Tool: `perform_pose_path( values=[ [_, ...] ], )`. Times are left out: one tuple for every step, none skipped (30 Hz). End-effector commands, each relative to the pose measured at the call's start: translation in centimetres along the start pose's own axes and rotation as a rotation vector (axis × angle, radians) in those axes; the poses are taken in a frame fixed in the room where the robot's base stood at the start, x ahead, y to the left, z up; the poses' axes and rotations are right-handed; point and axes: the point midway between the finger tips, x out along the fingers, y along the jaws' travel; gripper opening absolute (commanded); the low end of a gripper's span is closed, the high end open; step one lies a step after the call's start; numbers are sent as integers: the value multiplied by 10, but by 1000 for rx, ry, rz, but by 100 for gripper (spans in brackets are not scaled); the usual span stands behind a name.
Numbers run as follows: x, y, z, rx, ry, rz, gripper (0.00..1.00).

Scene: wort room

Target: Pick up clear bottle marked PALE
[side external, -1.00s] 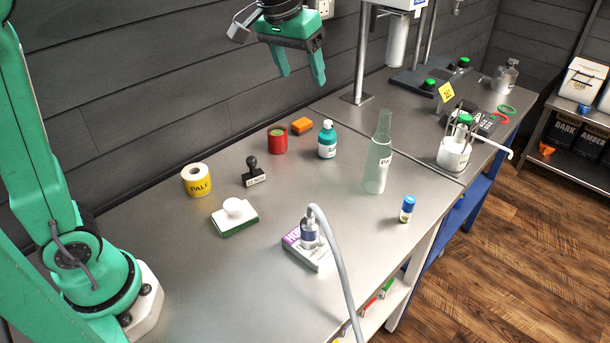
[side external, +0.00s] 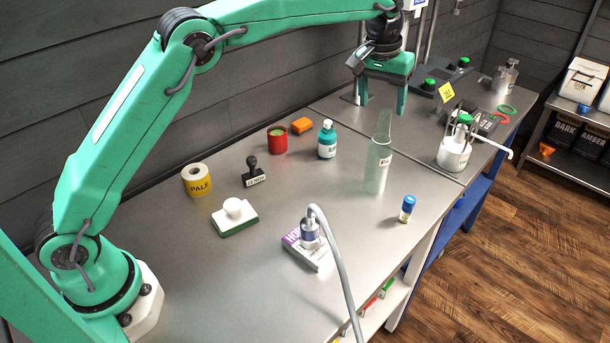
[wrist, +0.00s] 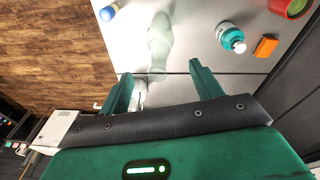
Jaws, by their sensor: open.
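In the wrist view the bottle (wrist: 160,42) shows faintly, beyond the fingertips. My gripper (side external: 382,103) is open and empty, fingers pointing down, above and behind the bottle in the side view. In the wrist view its two green fingers (wrist: 160,82) are spread apart with the bottle's neck end near the gap between them; I cannot tell how far apart they are in depth.
A yellow PALE roll (side external: 197,180), a stamp (side external: 253,174) and a red can (side external: 277,139) are further left. A white pump jar (side external: 454,152) is at right.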

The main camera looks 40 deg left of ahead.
Motion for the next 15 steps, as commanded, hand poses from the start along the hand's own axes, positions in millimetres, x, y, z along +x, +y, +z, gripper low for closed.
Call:
perform_pose_path(
  values=[
    [4,2,-1,-1,-3,-1,65],
    [5,3,-2,-2,-4,-1,65],
    [6,4,-2,-2,-5,-1,65],
    [7,4,-3,-3,-5,-2,65],
    [7,4,-3,-3,-6,-2,65],
    [7,4,-3,-3,-6,-2,65],
    [7,4,-3,-3,-6,-2,65],
    [7,4,-3,-4,-6,-2,65],
    [8,4,-3,-4,-6,-2,65],
    [9,4,-3,-4,-6,-2,65],
    [10,4,-3,-4,-7,-2,65],
    [12,4,-3,-4,-7,-3,65],
    [15,4,-3,-4,-8,-3,65],
    [17,4,-3,-4,-8,-3,65],
    [21,4,-3,-4,-7,-3,65]
  ],
)
